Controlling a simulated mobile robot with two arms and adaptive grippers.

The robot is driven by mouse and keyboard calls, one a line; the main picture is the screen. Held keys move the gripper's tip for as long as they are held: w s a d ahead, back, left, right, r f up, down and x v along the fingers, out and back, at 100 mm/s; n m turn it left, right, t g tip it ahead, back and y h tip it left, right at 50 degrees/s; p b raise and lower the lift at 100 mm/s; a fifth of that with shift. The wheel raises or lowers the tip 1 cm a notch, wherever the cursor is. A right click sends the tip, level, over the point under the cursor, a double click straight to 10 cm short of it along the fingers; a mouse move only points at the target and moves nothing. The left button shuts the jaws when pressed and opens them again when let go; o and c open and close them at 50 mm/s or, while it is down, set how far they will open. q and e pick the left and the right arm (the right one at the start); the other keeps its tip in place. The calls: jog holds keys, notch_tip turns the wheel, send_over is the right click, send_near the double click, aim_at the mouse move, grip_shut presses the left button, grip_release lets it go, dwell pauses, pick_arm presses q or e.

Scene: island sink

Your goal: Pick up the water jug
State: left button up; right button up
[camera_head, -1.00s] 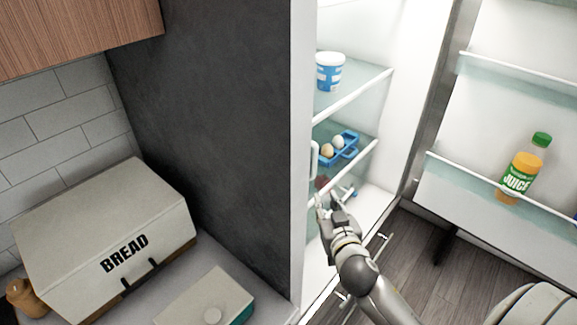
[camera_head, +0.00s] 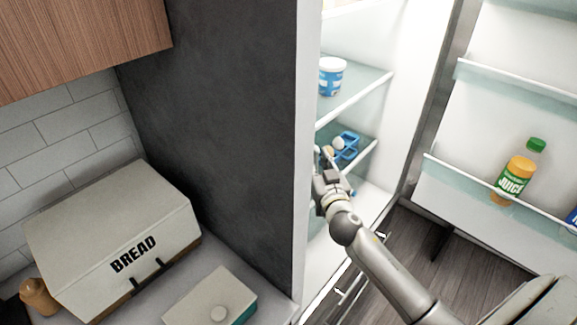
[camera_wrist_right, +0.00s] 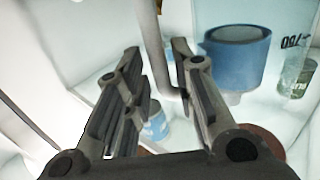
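The water jug (camera_wrist_right: 205,22) shows only in part in the right wrist view, as what looks like a clear body with blue inside its lower part. Its pale curved handle (camera_wrist_right: 158,50) comes down between my finger tips. My right gripper (camera_wrist_right: 156,50) is open, with its fingers on either side of the handle; I cannot tell whether they touch it. In the head view the right gripper (camera_head: 323,158) is inside the open fridge, by its left edge, at about the middle shelf. The jug is hidden there by the dark side wall. My left gripper is out of view.
A blue egg holder (camera_head: 346,146) and a blue-and-white tub (camera_head: 332,76) are on the fridge shelves. A juice bottle (camera_head: 520,172) stands in the open door at right. A bread box (camera_head: 115,240) is on the counter, left of the dark wall (camera_head: 225,130).

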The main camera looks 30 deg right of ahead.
jog(key=shift+x, duration=1.2)
jog(key=shift+s, duration=0.1)
jog(key=shift+c, duration=0.3)
grip_shut()
